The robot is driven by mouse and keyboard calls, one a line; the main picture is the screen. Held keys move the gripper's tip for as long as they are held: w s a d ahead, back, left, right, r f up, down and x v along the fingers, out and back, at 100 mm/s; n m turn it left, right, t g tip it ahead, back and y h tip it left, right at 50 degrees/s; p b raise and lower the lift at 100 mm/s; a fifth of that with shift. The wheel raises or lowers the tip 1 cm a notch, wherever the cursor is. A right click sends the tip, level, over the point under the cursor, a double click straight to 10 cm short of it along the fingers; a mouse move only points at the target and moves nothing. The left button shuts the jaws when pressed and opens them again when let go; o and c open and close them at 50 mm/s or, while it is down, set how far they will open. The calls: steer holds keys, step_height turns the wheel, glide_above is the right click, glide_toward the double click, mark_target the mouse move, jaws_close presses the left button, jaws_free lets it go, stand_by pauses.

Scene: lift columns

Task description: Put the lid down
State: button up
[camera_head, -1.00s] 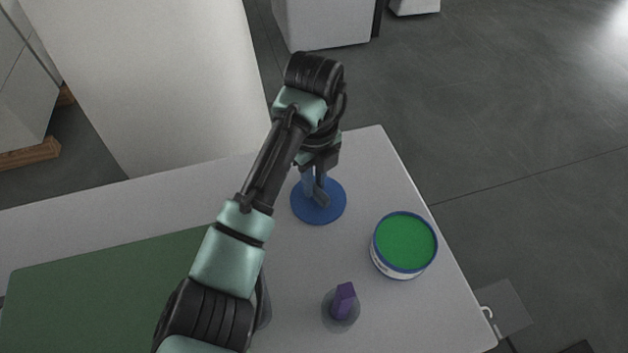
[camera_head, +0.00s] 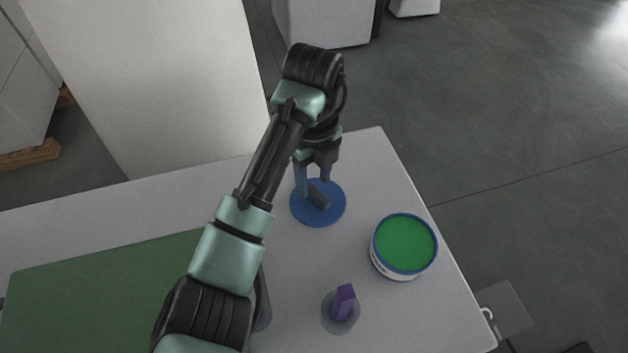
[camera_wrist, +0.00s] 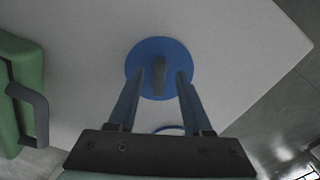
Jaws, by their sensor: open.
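The blue round lid (camera_head: 333,212) lies flat on the white table, with a dark grey bar handle (camera_head: 319,196) on top. The lid also shows in the wrist view (camera_wrist: 147,49), its handle (camera_wrist: 159,73) between the two fingers. My gripper (camera_head: 314,188) is open just above the lid, with a finger on each side of the handle and visible gaps. A round container (camera_head: 398,272) with a blue rim and green inside stands uncovered to the right of the lid.
A purple block-shaped knob on a grey round base (camera_head: 343,302) stands near the front. A green board or case (camera_head: 90,295) covers the table's left; the wrist view shows a grey handle on it (camera_wrist: 38,112). The white table (camera_head: 420,310) ends at the right.

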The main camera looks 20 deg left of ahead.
mark_target(314, 189)
step_height(314, 189, up, 11)
steer(key=p, duration=0.4)
steer(key=w+d+r+n+t+h, duration=0.1)
steer(key=w+d+r+n+t, duration=0.1)
steer(key=w+d+r+t, duration=0.3)
steer(key=w+d+r+n+t+h, duration=0.15)
steer(key=w+d+r, duration=0.25)
steer(key=d, duration=0.4)
steer(key=w+d+r+n+t+h, duration=0.1)
steer(key=d+r+n+t, duration=0.15)
steer(key=r, duration=0.35)
steer(key=d+r+n+t+h, duration=0.1)
steer(key=d+r+n+t, duration=0.2)
steer(key=r, duration=0.4)
steer(key=s+r+n+t, duration=0.45)
steer(key=r+t, duration=0.25)
steer(key=r, duration=0.5)
steer(key=s+a+r+n+t+y, duration=0.2)
steer(key=s+a+r+n+t, duration=0.1)
steer(key=s+r+n+t, duration=0.1)
steer(key=s+a+r+n+t+y, duration=0.2)
steer(key=s+r+n, duration=0.5)
steer(key=s, duration=0.4)
steer(key=shift+a+r+t, duration=0.75)
steer(key=shift+a+t, duration=0.15)
steer(key=shift+t, duration=0.3)
steer(key=shift+s+r+y+p, duration=0.1)
steer(key=shift+y+p, duration=0.15)
steer(key=shift+p, duration=0.05)
